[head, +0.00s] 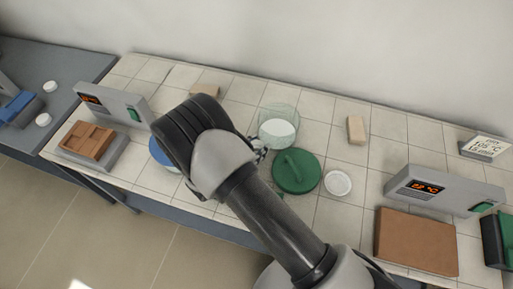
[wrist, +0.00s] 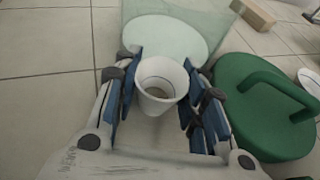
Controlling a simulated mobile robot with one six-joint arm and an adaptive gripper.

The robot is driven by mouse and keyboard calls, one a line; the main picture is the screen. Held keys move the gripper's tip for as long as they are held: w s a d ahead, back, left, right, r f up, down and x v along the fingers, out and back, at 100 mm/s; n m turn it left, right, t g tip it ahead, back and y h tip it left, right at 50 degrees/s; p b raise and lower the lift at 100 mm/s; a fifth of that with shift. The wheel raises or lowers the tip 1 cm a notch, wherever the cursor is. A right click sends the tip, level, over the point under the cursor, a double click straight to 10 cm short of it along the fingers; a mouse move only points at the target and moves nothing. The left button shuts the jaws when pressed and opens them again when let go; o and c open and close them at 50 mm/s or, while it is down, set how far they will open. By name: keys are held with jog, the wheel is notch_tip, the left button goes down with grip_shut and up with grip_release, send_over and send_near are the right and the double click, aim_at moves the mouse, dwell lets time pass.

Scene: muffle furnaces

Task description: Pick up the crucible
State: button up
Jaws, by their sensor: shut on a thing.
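In the wrist view a white crucible (wrist: 161,83), an open-topped cup, sits between the two fingers of my gripper (wrist: 160,95). The gripper is shut on it, with the blue pads at its left and right sides. The crucible is upright or nearly so, and I see into its empty-looking mouth. A white disc inside a clear glass vessel (wrist: 200,22) lies just behind it. In the head view my arm hides the crucible and most of the gripper; only a small part of the gripper (head: 260,151) shows beside the glass vessel (head: 279,112).
A green lid with a handle (head: 296,173) lies right of the gripper, close by. A white dish (head: 338,183) lies beyond it. Furnaces with red displays stand at left (head: 108,101) and right (head: 443,190). A beige block (head: 356,129) lies behind on the tiled bench (head: 325,115).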

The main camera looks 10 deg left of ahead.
notch_tip(320, 180, up, 20)
jog(key=p, duration=0.5)
